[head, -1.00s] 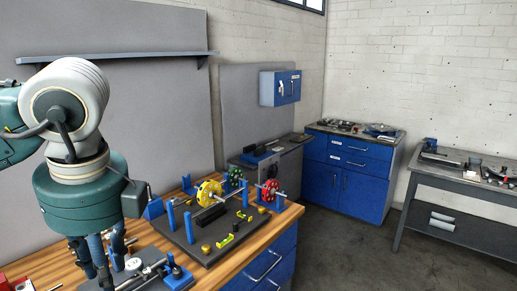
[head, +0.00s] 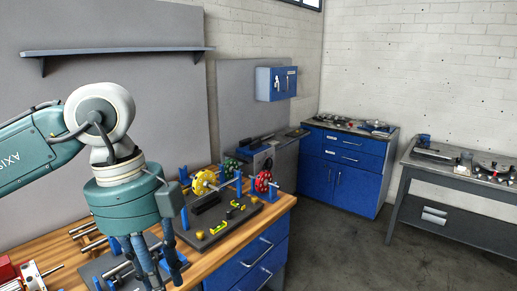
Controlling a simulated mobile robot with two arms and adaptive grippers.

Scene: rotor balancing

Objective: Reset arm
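My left arm comes in from the left, with its wrist above the left part of the wooden workbench (head: 212,258). My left gripper (head: 150,284) points down over a dark plate with metal rods and blue blocks. Its blue fingers run to the bottom of the frame, so their tips and any grip are unclear. To its right is a dark fixture board (head: 222,232) with blue posts. It carries a yellow rotor (head: 204,182), a green rotor (head: 230,168) and a red rotor (head: 263,181). My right gripper is not in view.
A red and silver device (head: 30,274) sits at the bench's left end. Blue drawers (head: 262,262) are under the bench. A blue cabinet (head: 342,170) and a grey side table (head: 455,185) stand farther right. The floor (head: 350,262) between is clear.

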